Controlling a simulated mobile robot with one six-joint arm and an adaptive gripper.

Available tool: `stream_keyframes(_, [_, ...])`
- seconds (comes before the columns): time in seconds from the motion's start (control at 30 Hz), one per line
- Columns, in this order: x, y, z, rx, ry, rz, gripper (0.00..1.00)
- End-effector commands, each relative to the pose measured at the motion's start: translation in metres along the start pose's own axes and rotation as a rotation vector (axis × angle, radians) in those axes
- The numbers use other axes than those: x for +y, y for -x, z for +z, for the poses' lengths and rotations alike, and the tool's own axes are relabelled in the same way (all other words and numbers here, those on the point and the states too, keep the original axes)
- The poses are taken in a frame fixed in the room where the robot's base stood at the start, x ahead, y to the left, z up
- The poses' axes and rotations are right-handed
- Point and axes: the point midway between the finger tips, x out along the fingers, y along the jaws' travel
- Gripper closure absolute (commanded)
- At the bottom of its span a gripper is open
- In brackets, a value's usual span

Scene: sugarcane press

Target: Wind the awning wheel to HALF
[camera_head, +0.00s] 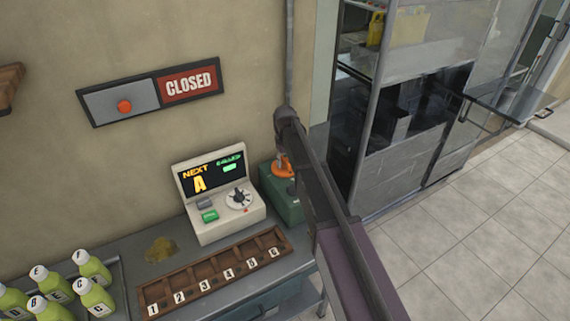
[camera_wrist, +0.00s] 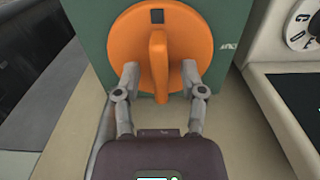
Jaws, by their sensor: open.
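An orange round wheel (camera_wrist: 195,45) with a raised upright bar and a dark square mark near its top is on the face of a green box (camera_wrist: 233,30) in the wrist view. My gripper (camera_wrist: 160,78) is open, with one finger on each side of the bar over the wheel's lower part. I cannot tell whether the fingers touch the wheel. In the head view, part of the orange wheel (camera_head: 284,168) shows on the green box (camera_head: 283,200), and my arm covers some of it. No HALF mark is readable in either view.
A cream console (camera_head: 225,215) with a screen and dial stands left of the green box. A wooden tray (camera_head: 160,292) with numbered slots and several green bottles (camera_head: 92,267) are on the counter. A CLOSED sign (camera_head: 190,85) hangs above. Tiled floor (camera_head: 470,250) is clear at the right.

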Motion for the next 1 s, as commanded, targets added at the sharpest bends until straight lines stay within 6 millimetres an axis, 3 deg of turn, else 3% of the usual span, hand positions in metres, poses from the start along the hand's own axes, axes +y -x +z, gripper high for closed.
stream_keyframes(0.33, [0.0001, -0.0009, 0.0000, 0.000, 0.000, 0.000, 0.47])
stream_keyframes(0.37, [0.0001, -0.0009, 0.0000, 0.000, 0.000, 0.000, 0.53])
stream_keyframes(0.5, [0.0001, -0.0009, 0.0000, 0.000, 0.000, 0.000, 0.95])
stream_keyframes(0.53, [0.0001, -0.0009, 0.0000, 0.000, 0.000, 0.000, 1.00])
stream_keyframes(1.0, [0.0001, -0.0011, 0.0002, 0.000, 0.032, 0.000, 1.00])
